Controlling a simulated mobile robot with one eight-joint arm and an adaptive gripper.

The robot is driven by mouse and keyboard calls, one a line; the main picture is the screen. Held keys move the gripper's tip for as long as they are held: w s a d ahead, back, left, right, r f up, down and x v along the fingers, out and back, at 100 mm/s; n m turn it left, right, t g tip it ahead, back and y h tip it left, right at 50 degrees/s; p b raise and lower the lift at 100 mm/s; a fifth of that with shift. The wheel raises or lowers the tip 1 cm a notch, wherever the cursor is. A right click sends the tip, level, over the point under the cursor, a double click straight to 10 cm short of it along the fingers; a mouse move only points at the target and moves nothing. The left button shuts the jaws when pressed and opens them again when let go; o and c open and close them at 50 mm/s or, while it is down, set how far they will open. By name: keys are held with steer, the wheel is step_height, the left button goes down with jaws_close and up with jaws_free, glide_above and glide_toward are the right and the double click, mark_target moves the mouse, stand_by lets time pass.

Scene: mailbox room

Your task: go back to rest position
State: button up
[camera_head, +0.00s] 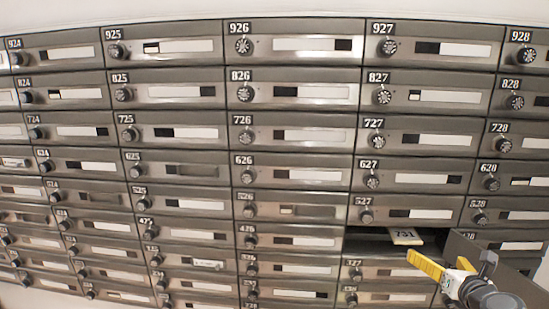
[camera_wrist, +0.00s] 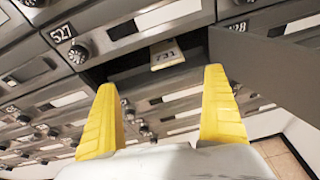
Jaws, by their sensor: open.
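My gripper (camera_head: 436,258) is at the lower right in the head view, in front of the mailbox wall. In the wrist view my gripper (camera_wrist: 160,82) has its two yellow fingers spread wide with nothing between them. An open compartment (camera_head: 365,241) is just beyond the fingertips, below box 527. A pale tag marked 731 (camera_head: 405,236) lies at its opening; the tag also shows in the wrist view (camera_wrist: 167,54). The fingers are apart from the tag. The inside of the compartment is dark.
The open compartment's grey door (camera_wrist: 258,72) sticks out to the right, close to my gripper; it also shows in the head view (camera_head: 470,248). Closed mailboxes with round dials fill the wall. A tiled floor (camera_wrist: 283,157) shows at the lower right in the wrist view.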

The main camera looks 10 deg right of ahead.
steer(key=a+r+m+h, duration=0.3)
steer(key=a+r+m, duration=0.1)
steer(key=r+m, duration=0.5)
steer(key=a+r+m+h, duration=0.2)
steer(key=a+r+m, duration=0.2)
steer(key=r+m, duration=0.5)
steer(key=s+a+f+m+g+y, duration=0.3)
steer(key=s+a+f+m, duration=0.3)
steer(key=a, duration=0.6)
steer(key=s+a+f+m+g+y, duration=0.4)
steer(key=s+a+f+m, duration=0.3)
steer(key=a, duration=0.5)
step_height(320, 180, down, 3)
steer(key=shift+s+f+m+y, duration=0.2)
steer(key=shift+s+m+y, duration=0.1)
steer(key=shift+s+y, duration=0.65)
